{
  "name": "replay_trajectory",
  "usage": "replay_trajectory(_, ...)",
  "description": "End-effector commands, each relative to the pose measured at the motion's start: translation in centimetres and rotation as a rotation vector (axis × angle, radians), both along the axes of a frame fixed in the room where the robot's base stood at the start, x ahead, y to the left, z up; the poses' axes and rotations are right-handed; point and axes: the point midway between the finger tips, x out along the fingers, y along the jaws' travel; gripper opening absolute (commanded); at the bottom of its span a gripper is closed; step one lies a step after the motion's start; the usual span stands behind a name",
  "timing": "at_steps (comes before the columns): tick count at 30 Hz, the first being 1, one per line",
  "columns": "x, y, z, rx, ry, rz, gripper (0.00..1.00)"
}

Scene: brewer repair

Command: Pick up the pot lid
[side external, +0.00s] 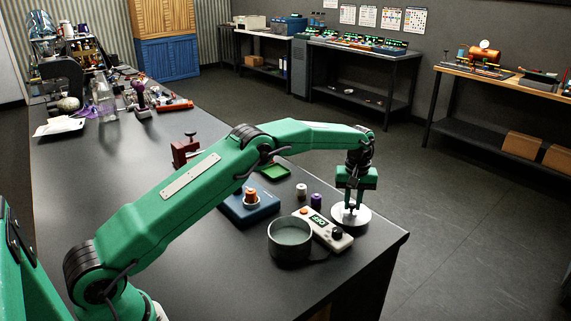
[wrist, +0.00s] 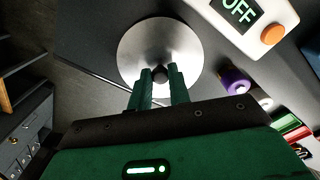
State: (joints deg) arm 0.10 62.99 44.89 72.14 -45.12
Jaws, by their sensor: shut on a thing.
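The pot lid (side external: 351,215) is a round silver disc with a dark knob, near the right corner of the black table. It also shows in the wrist view (wrist: 160,42). My gripper (side external: 351,203) points down over the lid, and its two green fingers (wrist: 156,76) are shut on the dark knob. I cannot tell whether the lid touches the table or is slightly above it. The open grey pot (side external: 290,240) stands left of the lid, in front of the controller box.
A white controller box (side external: 325,229) with an orange button lies between pot and lid; its display reads OFF in the wrist view. A purple spool (side external: 316,200) and a white spool (side external: 301,190) stand behind. A blue box (side external: 248,206) sits farther left. The table edge is close on the right.

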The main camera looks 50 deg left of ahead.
Motion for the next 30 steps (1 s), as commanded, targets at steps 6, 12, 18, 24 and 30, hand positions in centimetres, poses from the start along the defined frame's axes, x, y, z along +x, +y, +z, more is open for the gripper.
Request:
replay_trajectory(6,0.1,0.0,2.6,0.0,-0.004,0.0,0.0)
replay_trajectory(12,-1.0,-1.8,3.7,0.0,-0.001,-0.002,0.0)
replay_trajectory(18,-2.7,-4.5,5.6,0.0,-0.001,-0.004,0.0)
replay_trajectory(24,-4.4,-7.4,7.6,0.0,-0.003,-0.003,0.0)
replay_trajectory(30,-5.5,-9.2,8.8,0.0,-0.001,-0.002,0.0)
